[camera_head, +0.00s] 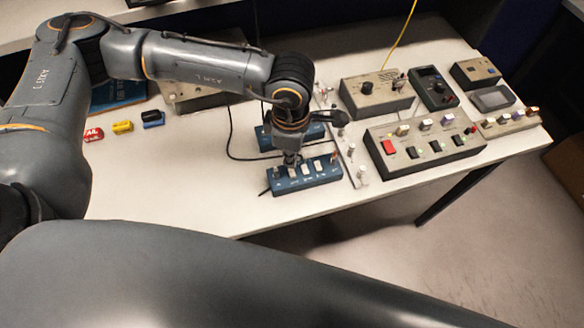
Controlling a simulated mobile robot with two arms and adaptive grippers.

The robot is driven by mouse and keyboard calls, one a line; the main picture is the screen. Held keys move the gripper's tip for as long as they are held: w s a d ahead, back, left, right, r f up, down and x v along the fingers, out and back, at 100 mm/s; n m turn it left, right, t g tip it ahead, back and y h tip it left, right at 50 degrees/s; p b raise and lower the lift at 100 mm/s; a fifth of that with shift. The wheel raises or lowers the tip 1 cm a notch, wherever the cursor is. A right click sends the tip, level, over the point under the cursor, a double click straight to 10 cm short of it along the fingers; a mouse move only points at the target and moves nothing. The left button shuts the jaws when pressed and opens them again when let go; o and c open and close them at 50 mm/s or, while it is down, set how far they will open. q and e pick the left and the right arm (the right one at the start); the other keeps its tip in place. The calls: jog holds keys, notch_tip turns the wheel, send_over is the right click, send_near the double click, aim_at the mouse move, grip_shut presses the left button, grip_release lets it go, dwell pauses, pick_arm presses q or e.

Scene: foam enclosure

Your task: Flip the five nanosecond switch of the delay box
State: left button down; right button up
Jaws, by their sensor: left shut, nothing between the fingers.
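A blue box (322,178) with a row of pale switches on its top lies near the front edge of the white table; it looks like the delay box. Its labels are too small to read, so I cannot tell which switch is the five nanosecond one. My left gripper (292,160) points down over the left half of this box, shut and empty. Its fingertips are at or just above the switches; I cannot tell whether they touch. The gripper and wrist hide part of the box's back edge. My right gripper is not in view.
A second blue box (316,132) lies behind, partly hidden by my wrist. To the right are a narrow panel (352,160), a large switch box (425,145) and several instruments. Red, yellow and blue blocks (122,127) lie left. The table's front left is clear.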

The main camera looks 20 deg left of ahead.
aim_at(291, 170)
pick_arm(q)
jog(key=shift+r+p, duration=0.6)
jog(key=shift+r, duration=1.5)
